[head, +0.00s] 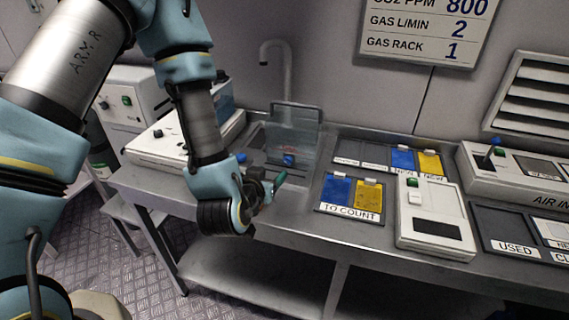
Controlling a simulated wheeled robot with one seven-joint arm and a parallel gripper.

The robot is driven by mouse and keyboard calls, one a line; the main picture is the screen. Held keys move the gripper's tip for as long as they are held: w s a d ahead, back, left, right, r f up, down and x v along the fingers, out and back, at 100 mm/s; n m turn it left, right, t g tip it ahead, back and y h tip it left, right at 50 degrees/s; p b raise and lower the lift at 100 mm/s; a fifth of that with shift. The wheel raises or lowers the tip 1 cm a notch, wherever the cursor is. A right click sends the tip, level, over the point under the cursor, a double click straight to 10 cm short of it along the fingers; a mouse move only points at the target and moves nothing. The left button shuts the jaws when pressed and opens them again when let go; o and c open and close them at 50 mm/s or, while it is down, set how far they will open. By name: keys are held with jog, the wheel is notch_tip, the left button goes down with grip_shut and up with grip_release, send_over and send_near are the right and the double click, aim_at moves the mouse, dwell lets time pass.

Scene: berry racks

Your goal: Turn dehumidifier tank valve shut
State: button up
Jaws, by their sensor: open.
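A clear, grey-tinted tank (303,118) stands at the back of the metal bench, in or beside the sink recess under the tap. A small blue part (289,160), which looks like its valve, sits low on the tank's front. The angle of this valve is too small to tell. My gripper (272,184) is open, in front of and below the tank, a little left of the blue valve and apart from it. A green piece shows at its fingertips; I cannot tell whether it is a finger pad or something else.
A tap (288,70) rises behind the tank. A white device (430,215) and the "TO COUNT" tray (349,211) with blue and yellow cards lie to the right. A white machine (155,148) stands left, behind my arm. Bare bench lies just right of my gripper.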

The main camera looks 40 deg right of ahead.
aim_at(287, 161)
jog(key=p+x, duration=0.1)
jog(key=x, duration=0.2)
jog(key=p+x, duration=0.1)
jog(key=x, duration=0.3)
jog(key=p+x, duration=0.1)
jog(key=x, duration=0.2)
jog(key=shift+s+d+p, duration=0.1)
jog(key=shift+d+p, duration=0.3)
jog(key=shift+d, duration=0.1)
grip_shut()
